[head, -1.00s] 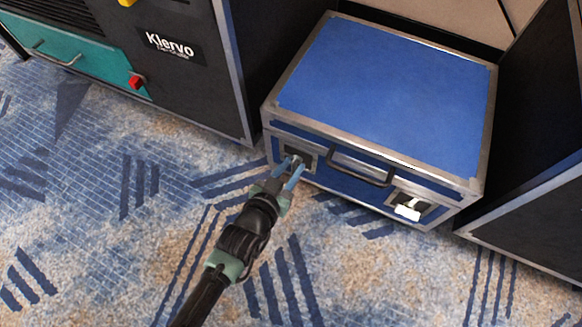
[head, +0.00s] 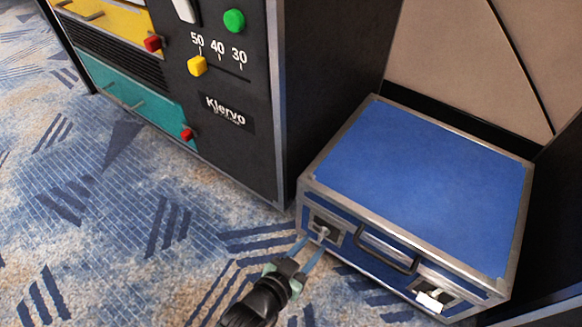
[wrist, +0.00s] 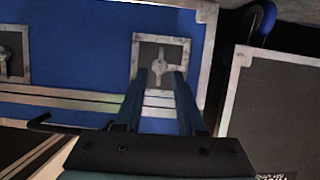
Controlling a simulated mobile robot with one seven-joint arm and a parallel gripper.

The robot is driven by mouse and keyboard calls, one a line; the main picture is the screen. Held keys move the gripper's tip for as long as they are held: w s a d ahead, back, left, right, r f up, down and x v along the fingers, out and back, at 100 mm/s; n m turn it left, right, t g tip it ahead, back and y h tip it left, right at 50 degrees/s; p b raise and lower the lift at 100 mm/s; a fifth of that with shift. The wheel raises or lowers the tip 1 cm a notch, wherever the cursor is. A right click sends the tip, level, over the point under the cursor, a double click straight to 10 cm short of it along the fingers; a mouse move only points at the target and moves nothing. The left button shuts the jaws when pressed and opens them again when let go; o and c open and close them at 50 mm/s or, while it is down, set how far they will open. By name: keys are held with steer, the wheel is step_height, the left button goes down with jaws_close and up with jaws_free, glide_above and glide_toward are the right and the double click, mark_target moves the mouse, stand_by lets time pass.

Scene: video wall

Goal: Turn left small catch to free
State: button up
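The left small catch (head: 323,232) is a grey metal piece on a dark square plate at the left of the blue case's front. In the wrist view the catch (wrist: 158,66) sits on its plate, just beyond my fingertips and roughly in line with the gap between them. My gripper (head: 312,245) is in front of the catch with its two blue fingers apart and nothing held. The gripper (wrist: 159,78) also shows open in the wrist view. I cannot tell whether a fingertip touches the catch. The blue case (head: 420,160) is closed.
A second catch with a white part (head: 432,300) is on the case's right front, and a dark handle (head: 385,252) lies between the two. A dark cabinet (head: 240,165) with coloured buttons stands close at left. Patterned carpet in front is clear.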

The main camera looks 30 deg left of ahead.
steer(key=p+v, duration=0.5)
steer(key=v, duration=0.4)
steer(key=shift+s+a+r, duration=0.1)
steer(key=shift+s, duration=0.05)
